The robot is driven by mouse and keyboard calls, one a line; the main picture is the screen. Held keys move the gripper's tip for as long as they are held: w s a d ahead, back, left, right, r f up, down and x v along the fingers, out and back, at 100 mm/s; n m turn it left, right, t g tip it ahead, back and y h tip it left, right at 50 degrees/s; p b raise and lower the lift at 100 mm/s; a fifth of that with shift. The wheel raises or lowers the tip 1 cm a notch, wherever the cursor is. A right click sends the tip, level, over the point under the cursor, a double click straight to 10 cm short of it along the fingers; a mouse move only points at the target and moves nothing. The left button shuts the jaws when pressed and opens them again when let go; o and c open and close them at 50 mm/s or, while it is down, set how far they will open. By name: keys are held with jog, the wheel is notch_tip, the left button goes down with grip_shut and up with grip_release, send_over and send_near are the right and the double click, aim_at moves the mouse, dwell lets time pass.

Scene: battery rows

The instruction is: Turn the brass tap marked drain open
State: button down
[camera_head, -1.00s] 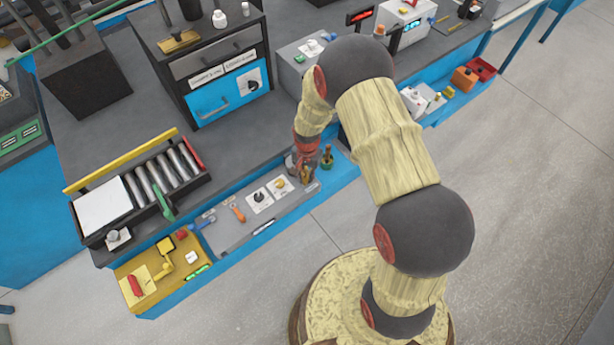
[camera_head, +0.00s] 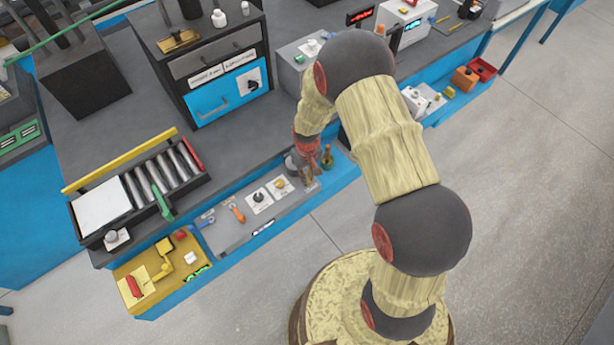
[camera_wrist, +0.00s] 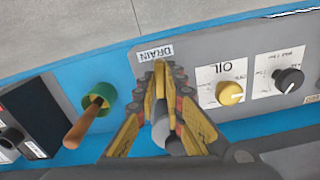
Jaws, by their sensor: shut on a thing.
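The brass tap (camera_wrist: 160,80) marked drain stands on the grey panel, right by its DRAIN label (camera_wrist: 155,52) in the wrist view. My gripper (camera_wrist: 163,78) is shut on the tap's lever, with a finger on each side of it. The fingers and wrist hide part of the tap's body. In the head view my gripper (camera_head: 306,175) is at the right end of the panel, small and partly hidden by my arm.
A green fitting with a wooden handle (camera_wrist: 90,117) is close on the left in the wrist view. A yellow OIL knob (camera_wrist: 229,93) and a black knob (camera_wrist: 288,80) are on the right. The grey panel (camera_head: 225,238) holds other controls.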

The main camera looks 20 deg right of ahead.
jog(key=shift+w+n, duration=0.1)
jog(key=shift+n, duration=1)
jog(key=c, duration=2.2)
grip_release()
jog(key=shift+o, duration=0.2)
jog(key=shift+r, duration=0.1)
notch_tip(320, 180, up, 12)
